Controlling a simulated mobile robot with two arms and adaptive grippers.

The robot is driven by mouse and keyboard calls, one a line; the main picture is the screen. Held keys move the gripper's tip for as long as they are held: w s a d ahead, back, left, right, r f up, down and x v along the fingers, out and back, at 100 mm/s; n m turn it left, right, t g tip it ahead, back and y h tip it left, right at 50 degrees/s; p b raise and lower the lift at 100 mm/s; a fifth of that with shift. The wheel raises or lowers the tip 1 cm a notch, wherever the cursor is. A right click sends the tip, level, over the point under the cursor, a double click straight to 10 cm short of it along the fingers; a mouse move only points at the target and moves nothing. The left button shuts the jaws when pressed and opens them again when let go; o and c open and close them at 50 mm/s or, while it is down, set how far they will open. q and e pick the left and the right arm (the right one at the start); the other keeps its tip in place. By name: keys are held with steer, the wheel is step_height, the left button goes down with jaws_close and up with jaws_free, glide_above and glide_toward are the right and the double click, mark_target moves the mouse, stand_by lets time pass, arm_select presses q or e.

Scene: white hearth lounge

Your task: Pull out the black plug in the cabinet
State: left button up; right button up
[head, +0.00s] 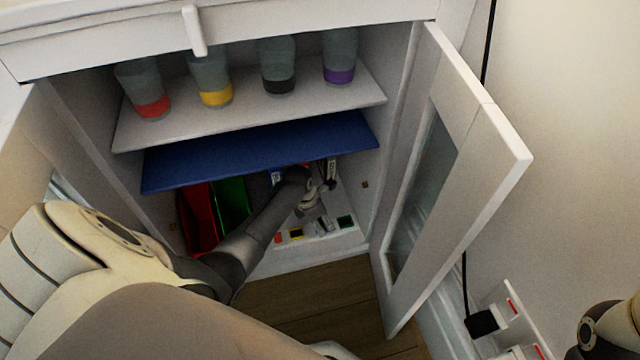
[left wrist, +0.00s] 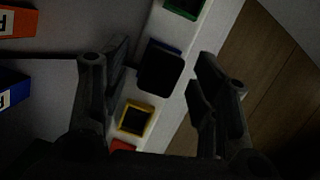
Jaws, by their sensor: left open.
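In the left wrist view, the black plug (left wrist: 161,72) sits over a blue-rimmed socket (left wrist: 158,46) in a white strip (left wrist: 203,42). My left gripper (left wrist: 158,80) is open, with one finger on each side of the plug and a gap beside each. In the head view, my left gripper (head: 318,195) reaches into the lower part of the white cabinet (head: 403,100), above the strip (head: 335,240). The plug is small and hard to make out there. My right gripper is not in view.
Yellow (left wrist: 136,118) and green (left wrist: 184,8) sockets flank the plug. A blue shelf (head: 260,150) hangs over my arm. Red (head: 198,215) and green (head: 232,200) bins stand left. The cabinet door (head: 465,140) is open at right. Another black plug (head: 482,323) is outside.

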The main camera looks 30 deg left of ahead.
arm_select(q)
steer(key=shift+w+f, duration=0.1)
steer(key=shift+f, duration=0.05)
steer(key=shift+c, duration=0.5)
steer(key=c, duration=0.9)
steer(key=shift+c, duration=0.2)
steer(key=shift+c, duration=0.3)
